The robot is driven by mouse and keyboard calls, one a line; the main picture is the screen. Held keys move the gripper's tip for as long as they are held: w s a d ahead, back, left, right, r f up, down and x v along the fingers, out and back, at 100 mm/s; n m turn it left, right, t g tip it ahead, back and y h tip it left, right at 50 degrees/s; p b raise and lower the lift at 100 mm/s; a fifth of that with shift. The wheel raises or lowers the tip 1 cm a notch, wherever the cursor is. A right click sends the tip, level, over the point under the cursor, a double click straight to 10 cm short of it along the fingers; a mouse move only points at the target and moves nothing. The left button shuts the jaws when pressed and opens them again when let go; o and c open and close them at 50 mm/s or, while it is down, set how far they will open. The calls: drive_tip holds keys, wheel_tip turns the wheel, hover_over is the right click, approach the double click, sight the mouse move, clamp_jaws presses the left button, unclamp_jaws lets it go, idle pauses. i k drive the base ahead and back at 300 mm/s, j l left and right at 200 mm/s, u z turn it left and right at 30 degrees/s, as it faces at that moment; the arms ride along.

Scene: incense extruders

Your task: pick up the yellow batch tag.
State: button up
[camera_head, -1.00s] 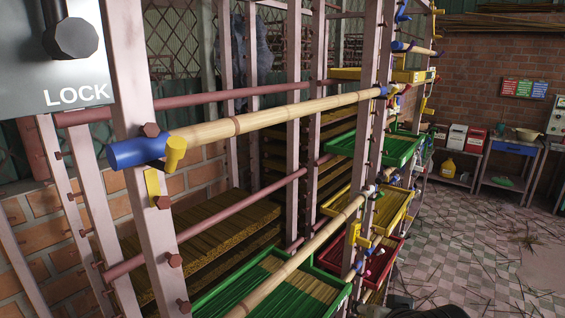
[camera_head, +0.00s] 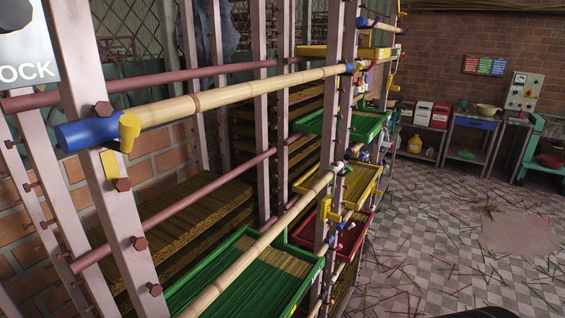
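I cannot pick out a yellow batch tag for certain. A small flat yellow piece (camera_head: 110,169) is on the near rack post, just below a yellow peg (camera_head: 129,131) by the blue-capped end of a bamboo pole. It may be a tag or a bracket. Other small yellow pieces farther along the rack are too small to tell apart. My gripper is not recognisable in view. Only a dark rounded shape shows at the bottom edge, right of centre, and I cannot tell what it is.
The rack holds a green tray (camera_head: 310,283) of sticks, a yellow tray (camera_head: 370,196) and a red tray (camera_head: 356,243). Bamboo poles (camera_head: 230,97) run along its front. The checkered floor (camera_head: 420,240) to the right is open but strewn with sticks. Tables stand by the brick wall.

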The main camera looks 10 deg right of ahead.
sight(325, 213)
drive_tip(key=i+l, duration=0.2)
drive_tip(key=l, duration=0.2)
drive_tip(key=i+l, duration=0.2)
drive_tip(key=l, duration=0.2)
drive_tip(key=i+l, duration=0.25)
drive_tip(key=l, duration=0.15)
